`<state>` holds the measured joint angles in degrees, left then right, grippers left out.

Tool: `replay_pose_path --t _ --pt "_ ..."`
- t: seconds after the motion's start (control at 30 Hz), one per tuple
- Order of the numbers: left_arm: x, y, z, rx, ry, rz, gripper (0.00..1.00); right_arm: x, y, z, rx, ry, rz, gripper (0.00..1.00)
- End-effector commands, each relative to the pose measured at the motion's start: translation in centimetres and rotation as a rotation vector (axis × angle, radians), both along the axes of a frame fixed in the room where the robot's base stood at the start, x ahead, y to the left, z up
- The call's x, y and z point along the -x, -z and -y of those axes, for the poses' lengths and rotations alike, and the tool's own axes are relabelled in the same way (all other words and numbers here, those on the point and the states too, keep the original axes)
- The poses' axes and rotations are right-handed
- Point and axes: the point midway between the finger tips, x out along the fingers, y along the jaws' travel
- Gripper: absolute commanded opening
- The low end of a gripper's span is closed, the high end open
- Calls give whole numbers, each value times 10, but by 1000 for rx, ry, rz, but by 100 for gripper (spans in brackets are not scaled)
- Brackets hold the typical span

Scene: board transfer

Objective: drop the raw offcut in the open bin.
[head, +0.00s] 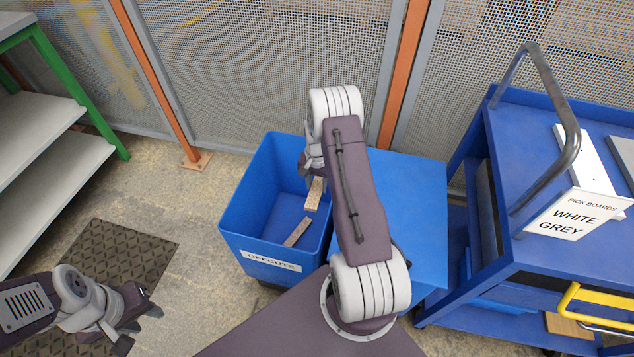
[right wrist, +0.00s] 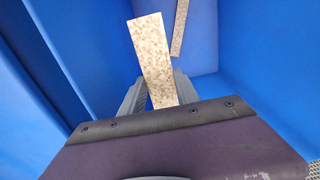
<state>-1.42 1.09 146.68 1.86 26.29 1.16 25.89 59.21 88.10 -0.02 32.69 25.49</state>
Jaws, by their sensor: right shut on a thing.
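The raw offcut (head: 314,195) is a short speckled chipboard strip. My right gripper (head: 313,178) is shut on it, and it points down inside the mouth of the open blue bin (head: 238,221), labelled OFFCUTS. In the right wrist view the offcut (right wrist: 153,58) sticks out from between the fingers of my right gripper (right wrist: 162,92), with blue bin walls around it. A second speckled strip (head: 297,232) lies in the bin, apart from the held one. My left gripper (head: 150,303) is at the lower left, away from the bin; its finger gap is unclear.
A blue closed surface (head: 421,210) adjoins the bin on the right, partly behind my right arm. A blue cart (head: 500,180) with boards and a PICK BOARDS sign (head: 575,215) stands at the right. Grey shelves (head: 60,165) are at the left. Mesh fencing runs behind.

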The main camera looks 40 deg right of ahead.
Motion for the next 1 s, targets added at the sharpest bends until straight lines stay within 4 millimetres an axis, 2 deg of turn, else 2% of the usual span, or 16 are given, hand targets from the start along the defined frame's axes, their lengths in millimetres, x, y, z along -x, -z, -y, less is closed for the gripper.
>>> replay_pose_path --t 0.03,0.1,0.43,0.6,0.93,0.97,1.0 --pt "0 8 0 0 0 0 36 0 11 0 0 0 0 0" --pt "0 13 0 0 0 0 36 0 19 0 0 0 0 0" --pt "0 36 0 0 0 0 36 0 55 0 0 0 0 0" --pt "0 40 0 0 0 0 36 0 63 0 1 0 1 0" --pt "0 40 0 0 0 0 36 0 64 0 1 0 1 0" --pt "0 40 0 0 0 0 36 0 64 0 1 0 1 43" --pt "0 40 0 0 0 0 36 0 64 0 1 0 1 54"
